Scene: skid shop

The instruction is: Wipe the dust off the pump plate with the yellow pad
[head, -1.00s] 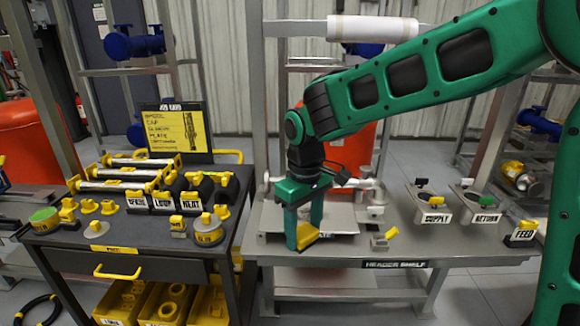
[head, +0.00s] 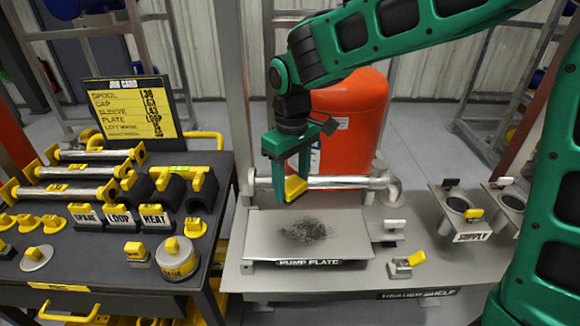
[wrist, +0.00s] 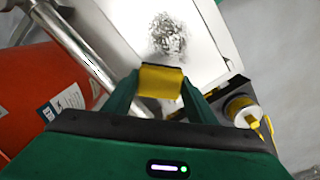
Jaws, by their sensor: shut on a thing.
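My gripper (head: 288,182) is shut on the yellow pad (head: 294,188). In the wrist view the pad (wrist: 160,82) sits between the two green fingers. The pump plate (head: 262,240) is a light grey plate on the header shelf, with a "PUMP PLATE" label on its front edge. A dark patch of dust (head: 305,231) lies near the middle of the plate. The dust also shows in the wrist view (wrist: 168,38), beyond the pad. In the head view the pad appears above the plate's back edge, apart from the dust.
A metal pipe (head: 335,183) runs behind the plate, with an orange tank (head: 350,125) further back. A small block with a yellow lever (head: 406,263) is right of the plate. The dark cart (head: 90,262) at left holds labelled parts. Cup holders (head: 458,207) stand at right.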

